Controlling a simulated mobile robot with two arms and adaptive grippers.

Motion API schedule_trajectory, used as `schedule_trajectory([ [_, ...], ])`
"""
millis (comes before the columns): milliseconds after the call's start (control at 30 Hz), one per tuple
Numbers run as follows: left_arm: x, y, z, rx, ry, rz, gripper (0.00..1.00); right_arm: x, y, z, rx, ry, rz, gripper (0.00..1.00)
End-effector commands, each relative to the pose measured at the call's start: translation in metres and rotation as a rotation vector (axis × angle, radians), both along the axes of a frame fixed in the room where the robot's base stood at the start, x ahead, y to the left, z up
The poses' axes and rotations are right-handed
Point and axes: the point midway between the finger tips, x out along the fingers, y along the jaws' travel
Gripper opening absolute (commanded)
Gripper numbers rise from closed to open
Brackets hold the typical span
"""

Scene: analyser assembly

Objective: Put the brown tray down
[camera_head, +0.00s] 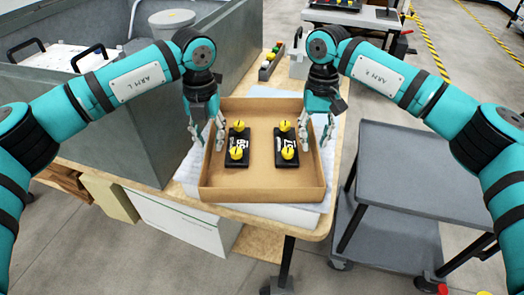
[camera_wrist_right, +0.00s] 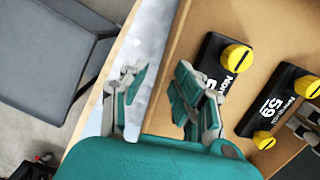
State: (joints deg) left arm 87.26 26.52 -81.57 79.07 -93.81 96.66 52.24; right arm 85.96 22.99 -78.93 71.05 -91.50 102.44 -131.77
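The brown tray (camera_head: 262,192) sits level on a pale slab at the table's front edge; I see no gap under it. Two black parts with yellow knobs, a left one (camera_head: 238,147) and a right one (camera_head: 287,147), lie inside. My left gripper (camera_head: 209,140) is at the tray's left wall, its fingers apart on either side. My right gripper (camera_head: 316,140) is at the right wall. In the right wrist view its fingers (camera_wrist_right: 160,90) are spread, one outside and one inside the tray wall (camera_wrist_right: 169,70), with a gap between.
A large grey bin (camera_head: 130,120) stands left of the tray. A small box with coloured items (camera_head: 268,64) is behind it on the table. A grey cart (camera_head: 430,165) stands on the right. A white box (camera_head: 180,222) is below the table's front left.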

Motion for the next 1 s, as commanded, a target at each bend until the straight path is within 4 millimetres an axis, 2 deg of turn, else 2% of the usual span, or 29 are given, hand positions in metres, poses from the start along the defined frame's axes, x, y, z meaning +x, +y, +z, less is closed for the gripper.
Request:
schedule_trajectory([
  [200,0.0,-0.001,0.001,-0.001,-0.001,-0.001,0.29,0.0,0.001,0.0,0.001,0.0,0.001,0.29],
  [333,0.001,-0.001,0.012,-0.002,-0.003,-0.001,0.29,0.0,0.001,0.0,0.001,0.0,0.001,0.29],
  [700,0.001,-0.001,0.088,-0.002,-0.004,0.0,0.29,0.0,0.001,0.0,0.001,0.0,0.001,0.29],
  [833,0.0,-0.001,0.107,-0.001,-0.002,0.0,0.29,0.0,0.001,0.0,0.001,0.0,0.002,0.29],
  [1000,0.0,0.0,0.119,0.0,-0.001,0.0,0.29,0.0,0.001,0.002,0.001,-0.001,0.001,0.29],
])
